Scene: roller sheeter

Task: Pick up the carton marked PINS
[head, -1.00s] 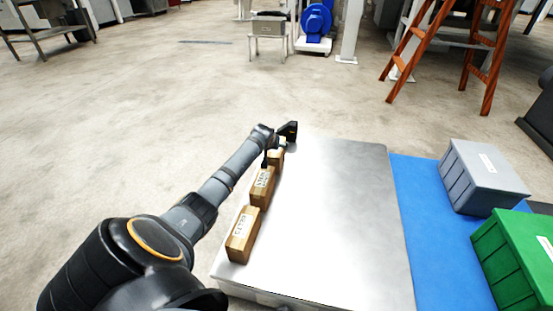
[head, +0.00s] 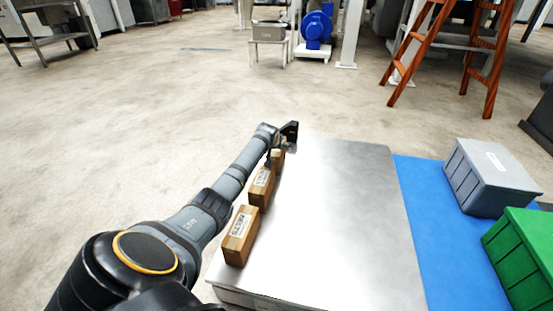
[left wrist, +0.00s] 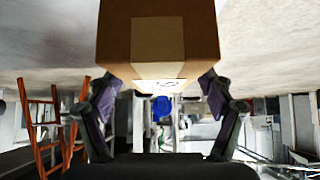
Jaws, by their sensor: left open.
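Three brown cartons stand in a row along the left edge of a metal table (head: 335,215): a near carton (head: 240,236), a middle carton (head: 262,186) and a far carton (head: 279,157). The labels are too small to read, so I cannot tell which says PINS. My left gripper (head: 280,146) is at the far carton, which it partly hides. In the left wrist view, a carton with pale tape (left wrist: 158,45) fills the top middle. The open fingers of my left gripper (left wrist: 160,90) flank its lower edge in the picture. My right gripper is out of view.
A blue mat (head: 425,215) lies right of the table, with a grey bin (head: 490,180) and a green bin (head: 520,250). The table's middle and right are clear. An orange ladder (head: 410,50) and a blue machine (head: 316,27) stand farther back.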

